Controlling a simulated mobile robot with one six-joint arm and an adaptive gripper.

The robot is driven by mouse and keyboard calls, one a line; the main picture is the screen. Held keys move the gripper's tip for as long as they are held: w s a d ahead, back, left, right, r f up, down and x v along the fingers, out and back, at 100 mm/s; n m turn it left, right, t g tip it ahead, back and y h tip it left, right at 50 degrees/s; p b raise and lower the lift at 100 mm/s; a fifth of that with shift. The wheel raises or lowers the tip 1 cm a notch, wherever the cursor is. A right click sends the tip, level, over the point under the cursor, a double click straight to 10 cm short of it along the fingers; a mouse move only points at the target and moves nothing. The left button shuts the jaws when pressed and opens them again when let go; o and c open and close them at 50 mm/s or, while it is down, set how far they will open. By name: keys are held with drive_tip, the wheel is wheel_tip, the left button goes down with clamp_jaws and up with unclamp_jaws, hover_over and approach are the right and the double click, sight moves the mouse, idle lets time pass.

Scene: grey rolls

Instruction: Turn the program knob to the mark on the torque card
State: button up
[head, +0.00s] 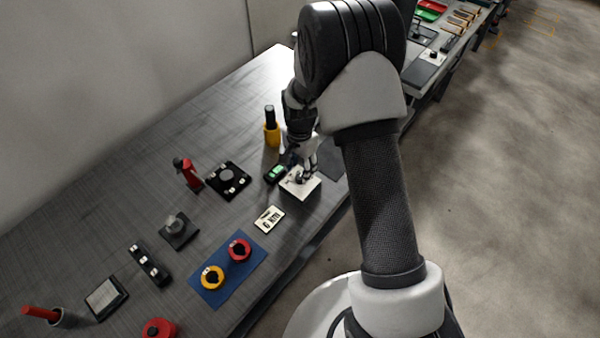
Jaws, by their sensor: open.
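A cream card (269,220) with dark print, seemingly "6 Nm", lies flat on the grey table in front of my gripper. My gripper (306,173) is open and points down at a small pale metal box (301,188). A dark knob-like part on top of this box sits between or just under the fingers; I cannot tell whether they touch it. The fingers partly cover it, so its pointer and marks cannot be read. A black square plate (228,179) with a round grey dial and small pale marks lies to the left.
A green device (275,174) and a yellow holder (272,134) stand close beside my gripper. A blue mat (228,270) carries a red and a yellow ring. A red tool (187,173) stands farther left. The table's front edge runs close to the pale box.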

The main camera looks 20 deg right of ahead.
wheel_tip(320, 180, up, 8)
idle(0.6)
wheel_tip(320, 180, up, 8)
drive_tip(key=n, duration=0.2)
hover_over(300, 176)
drive_tip(key=s, duration=0.3)
drive_tip(key=s+r+n+t, duration=0.2)
drive_tip(key=s+r+n, duration=0.1)
drive_tip(key=s+r, duration=0.5)
drive_tip(key=s+r+n+t, duration=0.1)
drive_tip(key=s+r+n, duration=0.2)
drive_tip(key=s, duration=0.5)
drive_tip(key=s+r+n+t, duration=0.1)
drive_tip(key=s+r+n, duration=0.2)
drive_tip(key=s, duration=0.6)
drive_tip(key=shift+r+t, duration=0.3)
